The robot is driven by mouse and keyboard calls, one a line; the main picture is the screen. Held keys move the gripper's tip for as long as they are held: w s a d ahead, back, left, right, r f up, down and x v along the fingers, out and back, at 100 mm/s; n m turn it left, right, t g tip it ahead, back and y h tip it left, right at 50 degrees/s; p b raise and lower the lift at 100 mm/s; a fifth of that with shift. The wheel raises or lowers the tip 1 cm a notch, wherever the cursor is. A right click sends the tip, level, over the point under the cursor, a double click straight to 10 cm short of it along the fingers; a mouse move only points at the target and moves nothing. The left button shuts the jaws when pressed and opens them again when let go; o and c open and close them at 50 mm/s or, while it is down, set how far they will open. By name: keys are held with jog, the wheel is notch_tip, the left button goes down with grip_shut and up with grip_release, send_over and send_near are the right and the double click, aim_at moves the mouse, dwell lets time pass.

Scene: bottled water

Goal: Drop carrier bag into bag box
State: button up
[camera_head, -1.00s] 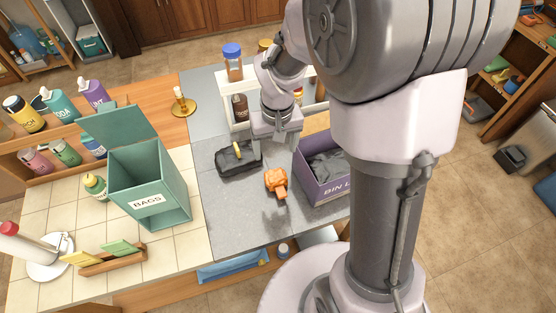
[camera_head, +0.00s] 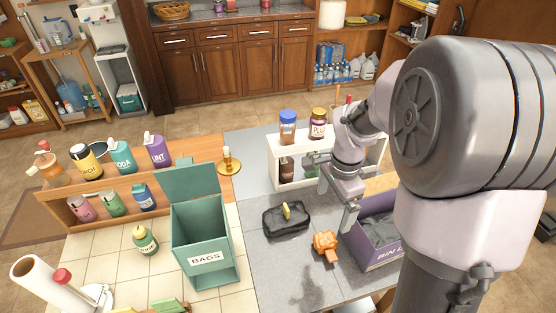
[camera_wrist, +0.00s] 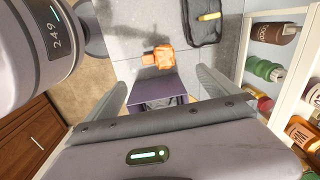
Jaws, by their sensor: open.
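The orange carrier bag (camera_head: 325,246), a small knotted bundle, lies on the grey worktop; it also shows in the wrist view (camera_wrist: 158,57). The green bag box (camera_head: 204,243) marked BAGS stands to its left on the tiled part, its lid (camera_head: 192,178) raised at the back and its inside partly visible. My gripper (camera_head: 338,208) is open and above the worktop, just behind the bag and beside the purple box. In the wrist view nothing is between its fingers (camera_wrist: 163,95); the bag is beyond them.
A purple bin liner box (camera_head: 375,257) stands right of the bag. A black tray (camera_head: 288,222) with a yellow item lies to its left. A white shelf (camera_head: 272,174) with jars and bottles is behind. A green bottle (camera_head: 144,240) stands left of the bag box.

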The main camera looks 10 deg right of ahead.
jog(key=m+b, duration=0.1)
jog(key=b, duration=0.4)
send_over(329, 243)
jog(key=f, duration=1.4)
jog(key=shift+w+a+f, duration=0.1)
jog(key=shift+w+a, duration=0.1)
jog(key=shift+a, duration=0.05)
jog(key=f+b, duration=0.1)
jog(key=f, duration=0.1)
jog(key=f+b, duration=0.1)
jog(key=f, duration=0.2)
jog(key=shift+s+d+f+b, duration=0.2)
jog(key=shift+f+b, duration=0.1)
jog(key=shift+r, duration=0.15)
jog(key=shift+c, duration=0.2)
